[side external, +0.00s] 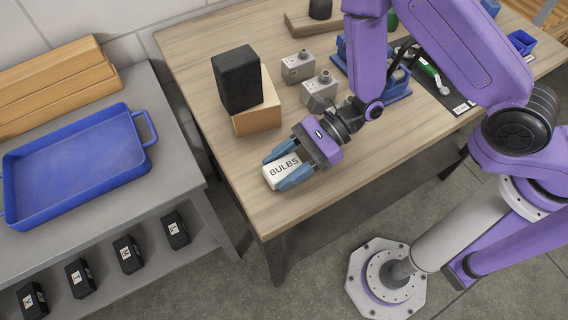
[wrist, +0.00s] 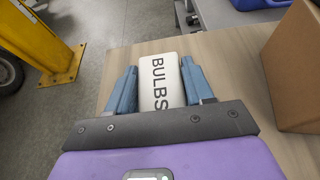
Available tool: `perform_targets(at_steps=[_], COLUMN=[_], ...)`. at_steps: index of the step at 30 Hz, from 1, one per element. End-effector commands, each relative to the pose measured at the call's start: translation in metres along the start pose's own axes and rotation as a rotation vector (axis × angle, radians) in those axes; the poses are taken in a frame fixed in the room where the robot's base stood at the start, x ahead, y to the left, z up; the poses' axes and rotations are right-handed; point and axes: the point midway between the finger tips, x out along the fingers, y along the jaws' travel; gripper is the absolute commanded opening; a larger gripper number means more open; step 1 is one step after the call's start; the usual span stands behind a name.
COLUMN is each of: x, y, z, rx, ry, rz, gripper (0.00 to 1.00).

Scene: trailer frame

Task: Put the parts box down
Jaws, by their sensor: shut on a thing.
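A black block (side external: 238,80) sits on a cardboard box (side external: 258,108) behind my gripper. Grey metal parts (side external: 298,67) stand further back. A blue tray (side external: 75,160) is on the grey bench at left, with black boxes (side external: 128,254) below. Tabletop right of my gripper is clear.

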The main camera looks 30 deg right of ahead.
Motion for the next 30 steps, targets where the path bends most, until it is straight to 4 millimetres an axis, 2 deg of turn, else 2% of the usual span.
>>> perform_targets(at_steps=[2,3,5,6,17,20,26,30], x=[0.001,0.001,0.001,0.001,0.0,-0.011,-0.051,-0.057], y=[0.0,0.0,0.0,0.0,0.0,-0.001,-0.002,-0.001], z=[-0.002,-0.003,-0.002,-0.002,0.001,0.0,0.001,0.017], rx=[0.001,0.001,0.001,0.001,-0.001,0.004,0.004,-0.005], ry=[0.0,0.0,0.0,0.0,0.0,0.001,0.0,-0.001], rz=[0.0,0.0,0.0,0.0,0.0,-0.004,-0.007,-0.001], gripper=[0.21,0.55,0.74,0.77,0.77,0.77,0.77,0.77])
